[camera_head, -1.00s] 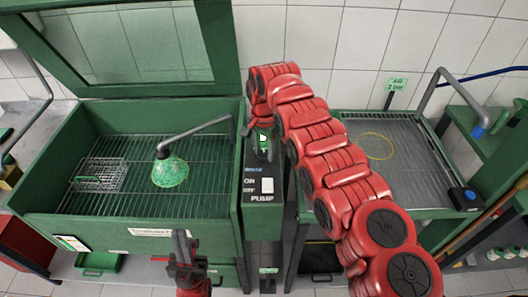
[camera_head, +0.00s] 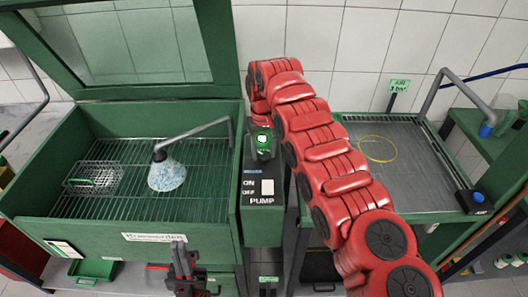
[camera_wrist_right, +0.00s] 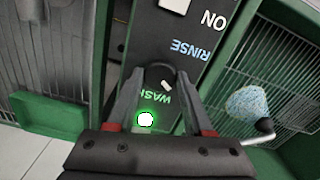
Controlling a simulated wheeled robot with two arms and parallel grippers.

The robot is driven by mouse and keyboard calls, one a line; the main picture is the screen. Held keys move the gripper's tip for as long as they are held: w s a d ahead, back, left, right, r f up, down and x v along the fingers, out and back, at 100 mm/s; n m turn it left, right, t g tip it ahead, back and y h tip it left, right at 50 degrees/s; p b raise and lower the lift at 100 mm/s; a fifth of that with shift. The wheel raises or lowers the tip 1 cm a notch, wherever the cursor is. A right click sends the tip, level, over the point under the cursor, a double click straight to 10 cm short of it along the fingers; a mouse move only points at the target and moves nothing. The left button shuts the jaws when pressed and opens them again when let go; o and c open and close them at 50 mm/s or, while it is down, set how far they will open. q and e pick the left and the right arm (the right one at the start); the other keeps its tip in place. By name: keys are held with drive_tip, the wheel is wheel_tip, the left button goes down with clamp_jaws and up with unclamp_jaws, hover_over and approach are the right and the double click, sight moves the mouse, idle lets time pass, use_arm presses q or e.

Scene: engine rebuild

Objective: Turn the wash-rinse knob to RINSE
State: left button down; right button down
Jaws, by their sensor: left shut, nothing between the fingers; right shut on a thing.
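The wash-rinse knob (camera_wrist_right: 160,75) is a dark round knob with a white pointer mark, between my right gripper's fingertips in the right wrist view. My right gripper (camera_wrist_right: 165,72) is shut on it. The WASH label (camera_wrist_right: 155,98) lies on the near side, beside a glowing green lamp (camera_wrist_right: 145,119). The blue RINSE label (camera_wrist_right: 190,50) lies on the far side. The exact pointer direction is hard to tell. In the head view my right arm mostly hides the knob; the lamp (camera_head: 263,140) shows. My left gripper (camera_head: 178,250) is shut and empty before the wash cabinet.
The green wash cabinet (camera_head: 140,240) stands at left, with a nozzle (camera_head: 159,155) giving a pale bluish spray (camera_head: 167,176) and a wire basket (camera_head: 95,177). The pump panel (camera_head: 262,190) is in the middle. A grey-topped bench (camera_head: 400,160) with a yellow ring stands at right.

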drive_tip(key=n, duration=0.5)
drive_tip(key=shift+n, duration=0.3)
drive_tip(key=n, duration=0.4)
drive_tip(key=shift+n+p, duration=0.3)
drive_tip(key=shift+p, duration=0.05)
drive_tip(key=shift+c, duration=1.4)
unclamp_jaws()
drive_tip(key=shift+r, duration=0.1)
